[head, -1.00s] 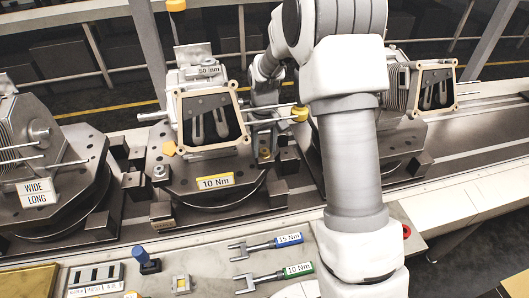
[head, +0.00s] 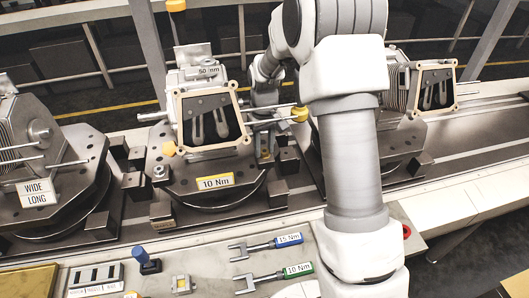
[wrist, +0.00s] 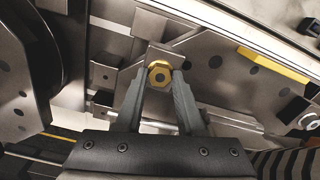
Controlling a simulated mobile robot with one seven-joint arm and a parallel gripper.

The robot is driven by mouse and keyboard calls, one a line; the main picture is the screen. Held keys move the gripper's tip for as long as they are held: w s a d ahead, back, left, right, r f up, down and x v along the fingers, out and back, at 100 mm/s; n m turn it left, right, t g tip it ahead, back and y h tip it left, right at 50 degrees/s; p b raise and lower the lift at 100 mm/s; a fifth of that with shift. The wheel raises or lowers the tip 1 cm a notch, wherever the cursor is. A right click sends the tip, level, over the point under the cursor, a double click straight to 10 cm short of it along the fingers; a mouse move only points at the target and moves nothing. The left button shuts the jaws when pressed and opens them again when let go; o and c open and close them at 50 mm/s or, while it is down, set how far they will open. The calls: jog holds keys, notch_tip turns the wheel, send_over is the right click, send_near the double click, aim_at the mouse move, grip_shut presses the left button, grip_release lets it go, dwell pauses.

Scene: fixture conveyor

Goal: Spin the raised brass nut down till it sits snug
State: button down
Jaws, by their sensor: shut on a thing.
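The brass nut (wrist: 159,74) is a hex nut with a dark round centre, seen end-on in the wrist view. My gripper (wrist: 160,82) has its two grey fingers on either side of the nut, shut on it. In the head view the nut (head: 265,156) shows small at the right of the middle fixture plate (head: 222,195), mostly hidden by my gripper and wrist. How far the nut stands above the plate cannot be told.
The middle fixture carries a housing (head: 208,118) with a cream-edged opening, rods beside it, and a 10 Nm label (head: 216,182). Neighbouring fixtures stand left and right. In front, a bench holds a 15 Nm wrench (head: 265,246) and a 10 Nm wrench (head: 275,277).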

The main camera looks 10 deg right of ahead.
aim_at(264, 150)
jog(key=m, duration=0.5)
jog(key=shift+m, duration=0.3)
jog(key=m, duration=0.4)
jog(key=c, duration=0.7)
grip_release()
jog(key=shift+p, duration=0.35)
jog(key=shift+r+p, duration=1.6)
jog(key=shift+r, duration=0.85)
